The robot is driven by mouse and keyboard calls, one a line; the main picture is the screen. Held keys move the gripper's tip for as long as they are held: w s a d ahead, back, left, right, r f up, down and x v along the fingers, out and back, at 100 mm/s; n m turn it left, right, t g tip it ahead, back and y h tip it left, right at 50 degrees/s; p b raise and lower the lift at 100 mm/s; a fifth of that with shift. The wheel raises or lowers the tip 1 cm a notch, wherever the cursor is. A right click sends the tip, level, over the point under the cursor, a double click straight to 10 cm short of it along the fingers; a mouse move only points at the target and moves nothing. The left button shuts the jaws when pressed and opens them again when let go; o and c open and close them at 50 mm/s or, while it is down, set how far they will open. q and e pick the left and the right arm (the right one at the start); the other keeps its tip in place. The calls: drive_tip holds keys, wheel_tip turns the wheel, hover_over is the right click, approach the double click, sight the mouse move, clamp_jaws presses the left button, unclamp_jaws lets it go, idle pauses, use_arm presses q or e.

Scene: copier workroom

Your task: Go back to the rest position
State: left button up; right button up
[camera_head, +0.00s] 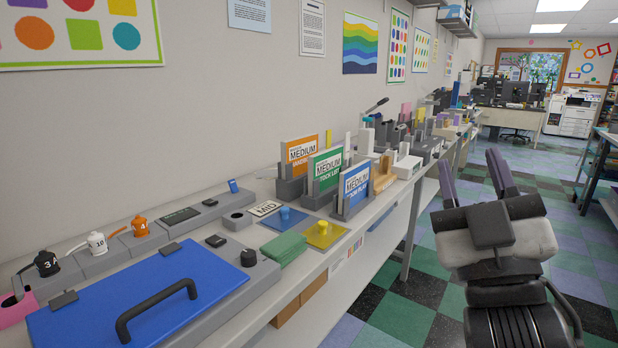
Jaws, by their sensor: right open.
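My right gripper (472,172) is at the right of the head view, with two purple fingers spread apart and nothing between them. It points away from me, above the checkered floor and to the right of the long counter (212,245). It appears clear of the counter and touches nothing that I can see. My right arm's white and black links show below it. My left gripper and left arm are not in view.
A blue lid with a black handle (155,308), a green cloth (284,248), a yellow knobbed plate (324,234) and card holders with orange, green and blue cards (355,190) are on the counter. Open floor (405,315) lies right of it. A shelf (600,165) stands far right.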

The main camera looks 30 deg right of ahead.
drive_tip(key=w+a+f+n+g+y+p, duration=0.2)
drive_tip(key=w+f+g+y+p, duration=0.3)
drive_tip(key=w+y+p, duration=0.25)
drive_tip(key=a+f+g+y+p, duration=0.35)
drive_tip(key=f+g+p, duration=0.3)
drive_tip(key=p, duration=0.85)
use_arm(q)
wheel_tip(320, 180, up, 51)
drive_tip(key=p, duration=2.5)
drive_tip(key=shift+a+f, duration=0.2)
use_arm(e)
drive_tip(key=s+a+g, duration=0.1)
drive_tip(key=s+g, duration=0.2)
drive_tip(key=s, duration=0.5)
drive_tip(key=s+a+f+g, duration=0.1)
drive_tip(key=s+g, duration=0.2)
drive_tip(key=s, duration=0.5)
drive_tip(key=s+a+f+m+g+y, duration=0.1)
drive_tip(key=s+g, duration=0.2)
drive_tip(key=s, duration=0.6)
drive_tip(key=shift+a+f, duration=0.25)
drive_tip(key=shift+a, duration=0.15)
